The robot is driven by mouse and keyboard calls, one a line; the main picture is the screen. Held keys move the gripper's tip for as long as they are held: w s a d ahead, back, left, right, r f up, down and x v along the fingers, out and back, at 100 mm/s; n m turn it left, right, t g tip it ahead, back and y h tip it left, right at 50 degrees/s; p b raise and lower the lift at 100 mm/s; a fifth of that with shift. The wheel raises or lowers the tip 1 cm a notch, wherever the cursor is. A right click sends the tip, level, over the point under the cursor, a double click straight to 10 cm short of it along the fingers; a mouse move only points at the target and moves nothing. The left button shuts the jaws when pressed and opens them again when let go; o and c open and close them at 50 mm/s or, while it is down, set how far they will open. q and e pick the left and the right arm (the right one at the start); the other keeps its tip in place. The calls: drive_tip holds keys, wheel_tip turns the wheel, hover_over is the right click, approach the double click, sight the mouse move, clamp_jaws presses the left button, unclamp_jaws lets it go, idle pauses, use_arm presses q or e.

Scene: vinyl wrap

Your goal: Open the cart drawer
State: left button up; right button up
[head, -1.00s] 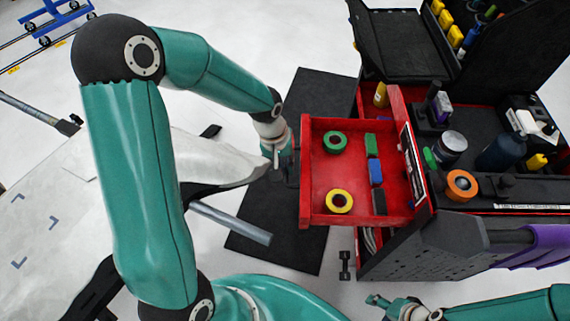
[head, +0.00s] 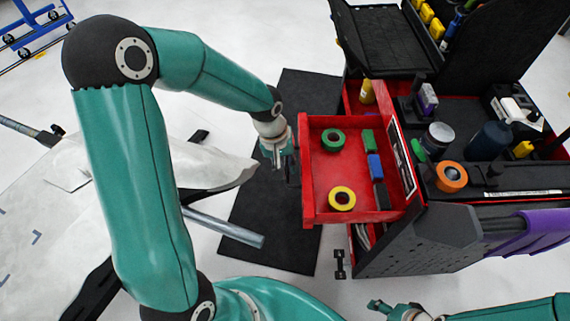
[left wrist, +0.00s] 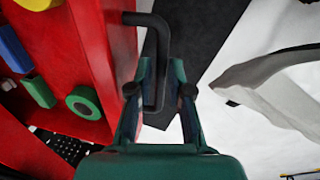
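The red cart drawer (head: 322,180) stands pulled out from the tool cart (head: 420,245) in the head view. It holds a green tape roll, a yellow tape roll and small blocks. Its black handle (left wrist: 155,62) is a bent bar in the left wrist view. My left gripper (head: 279,155) is at the drawer's left side, by the handle. In the left wrist view its fingers (left wrist: 159,90) are apart, with the handle bar between them, nearer the left finger. My right gripper (head: 385,308) is low at the bottom edge, far from the drawer; its finger opening is unclear.
An orange tape roll (head: 451,177), bottles and other supplies stand on the cart top. A purple cloth (head: 535,233) hangs at the cart's right. A dark mat (head: 275,225) lies on the floor below the drawer. A whitish sheet-covered panel (head: 205,170) is close left of my gripper.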

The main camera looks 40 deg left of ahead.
use_arm(q)
drive_tip(key=shift+o, duration=1)
wheel_tip(320, 180, up, 12)
drive_tip(key=s+a, duration=0.1)
drive_tip(key=shift+s+a+f, duration=0.15)
drive_tip(key=shift+s+a, duration=0.1)
drive_tip(key=shift+a, duration=0.1)
